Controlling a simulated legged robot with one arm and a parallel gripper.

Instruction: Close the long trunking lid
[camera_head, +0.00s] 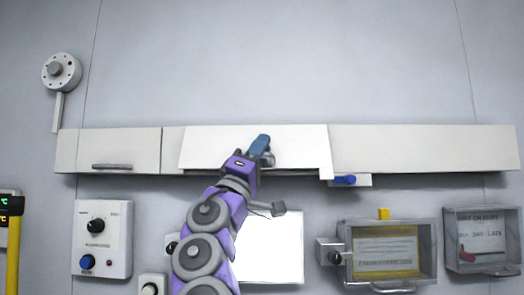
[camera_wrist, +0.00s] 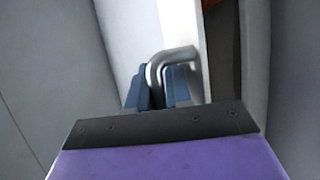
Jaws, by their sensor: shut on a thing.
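The long trunking lid (camera_head: 300,145) is the wide white panel in the middle of the wall trunking in the head view. It stands tilted out from the trunking, with a dark gap along its lower edge. My gripper (camera_head: 262,150) is in front of the lid, and its blue fingers are shut on the lid's grey bar handle. In the wrist view the fingers (camera_wrist: 162,88) close around the bent metal handle (camera_wrist: 175,55). The lid's pale edge (camera_wrist: 199,25) stands beside it, with a dark opening to its right. My arm hides part of the lower edge.
A shorter closed lid with a handle (camera_head: 112,166) is at left on the trunking (camera_head: 420,148). A small blue lever (camera_head: 345,180) sits under the lid's right end. Below are a knob box (camera_head: 103,238), a white panel (camera_head: 275,250) and clear boxes (camera_head: 388,250). The wall above is clear.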

